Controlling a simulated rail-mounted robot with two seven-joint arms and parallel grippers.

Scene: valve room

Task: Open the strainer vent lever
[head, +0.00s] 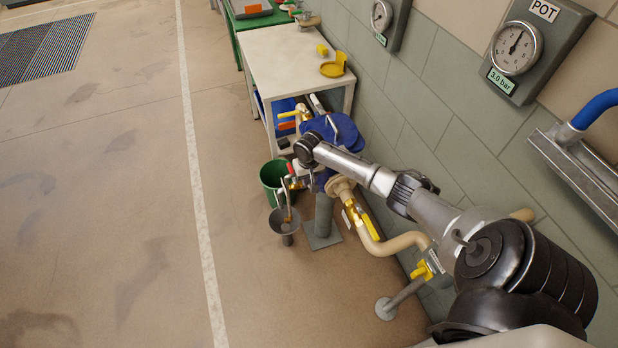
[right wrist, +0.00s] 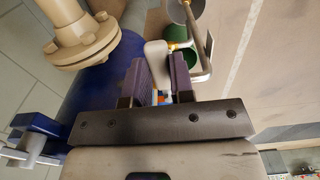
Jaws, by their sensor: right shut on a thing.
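The blue strainer body (head: 343,130) stands beside the wall below the white table, partly hidden by my right arm. It also shows in the right wrist view (right wrist: 93,88), left of my fingers. My right gripper (head: 294,181) is at the strainer's near-left side, small and hard to make out in the head view. In the right wrist view, the gripper (right wrist: 157,85) has its purple-padded fingers on both sides of a pale, rounded lever handle (right wrist: 155,54), which I take as the vent lever. The fingers are shut on it. My left gripper is not in view.
A green bucket (head: 270,174) and a grey funnel drain (head: 286,226) stand on the floor just left of the strainer. A beige pipe (head: 395,243) with yellow-handled valves runs nearby. A gauge (head: 515,48) hangs on the wall. The floor to the left is clear.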

